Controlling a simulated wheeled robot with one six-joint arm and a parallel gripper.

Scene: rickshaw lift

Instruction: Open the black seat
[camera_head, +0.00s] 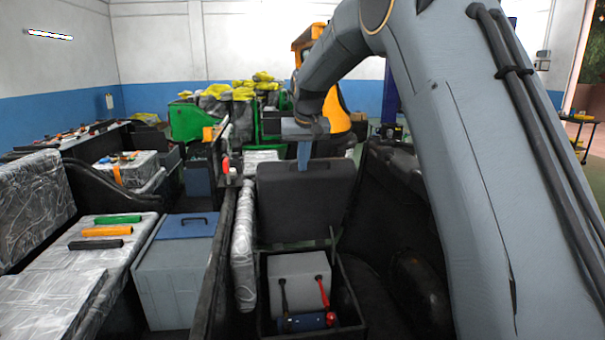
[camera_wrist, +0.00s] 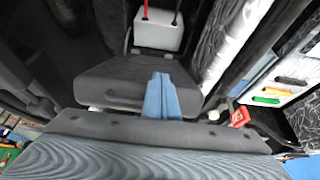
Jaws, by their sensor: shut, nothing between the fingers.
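The black seat (camera_head: 300,205) stands tipped up at the back of an open compartment (camera_head: 350,318) in the head view. It also shows in the wrist view (camera_wrist: 108,88), with the compartment beyond it. Inside the compartment sits a light grey battery (camera_head: 300,270) with a black and a red cable; the battery also shows at the top of the wrist view (camera_wrist: 158,33). My gripper (camera_head: 304,165) has blue fingers, shut and empty, at the seat's upper edge. In the wrist view the fingers (camera_wrist: 162,85) overlap the seat; I cannot tell whether they touch it.
A plastic-wrapped seat (camera_head: 60,270) with green, orange and black grips lies on the left. A grey box with a blue lid (camera_head: 180,270) stands beside it. A dark side wall (camera_head: 216,260) runs left of the compartment. Green bins (camera_head: 187,120) and an orange machine stand behind.

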